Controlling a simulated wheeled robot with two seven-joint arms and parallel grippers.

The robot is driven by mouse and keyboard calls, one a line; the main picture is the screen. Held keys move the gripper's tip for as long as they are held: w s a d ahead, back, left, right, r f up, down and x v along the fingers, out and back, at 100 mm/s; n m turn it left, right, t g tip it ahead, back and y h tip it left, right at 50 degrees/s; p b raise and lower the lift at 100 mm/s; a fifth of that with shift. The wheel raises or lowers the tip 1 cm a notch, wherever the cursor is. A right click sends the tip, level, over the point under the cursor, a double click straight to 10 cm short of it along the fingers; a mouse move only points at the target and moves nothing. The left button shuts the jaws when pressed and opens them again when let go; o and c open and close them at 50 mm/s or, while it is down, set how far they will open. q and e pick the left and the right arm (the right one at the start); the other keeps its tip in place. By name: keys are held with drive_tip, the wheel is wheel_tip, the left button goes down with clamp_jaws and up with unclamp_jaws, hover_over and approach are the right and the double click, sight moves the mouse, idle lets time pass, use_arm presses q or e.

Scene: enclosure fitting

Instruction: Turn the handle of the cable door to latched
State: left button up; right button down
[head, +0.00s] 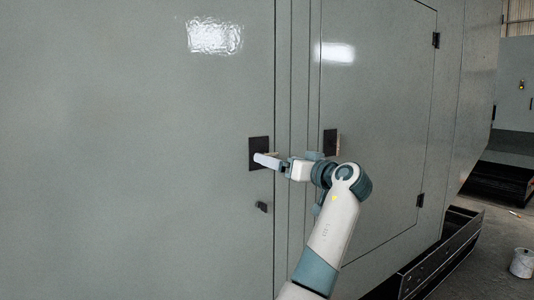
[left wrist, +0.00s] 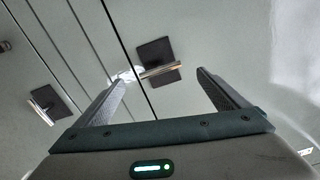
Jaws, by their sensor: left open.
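Two grey enclosure doors each carry a lever handle on a dark square plate. The handle of the left door (head: 271,153) lies about level, crosswise to the door seam; it also shows in the left wrist view (left wrist: 163,69). The handle of the right door (head: 338,144) stands upright, along the seam; it also shows in the left wrist view (left wrist: 41,112). No label shows which is the cable door. My left gripper (head: 266,160) is open at the left door's handle, which shows between and beyond its fingers (left wrist: 160,88). I cannot tell whether they touch. My right gripper is not in view.
A small dark fitting (head: 262,207) sits below the left handle. Hinges (head: 436,40) line the right door's far edge. A dark open channel (head: 440,258) runs along the enclosure's foot. A white bucket (head: 522,263) stands on the floor at right.

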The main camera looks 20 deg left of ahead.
sight(267, 154)
use_arm(q)
drive_tip(key=p+x, duration=0.1)
drive_tip(key=x, duration=0.6)
drive_tip(key=shift+w+p, duration=0.1)
drive_tip(key=shift+p, duration=0.25)
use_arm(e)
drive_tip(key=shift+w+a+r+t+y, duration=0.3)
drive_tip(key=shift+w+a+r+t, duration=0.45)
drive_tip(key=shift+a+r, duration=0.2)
use_arm(q)
drive_tip(key=c, duration=1)
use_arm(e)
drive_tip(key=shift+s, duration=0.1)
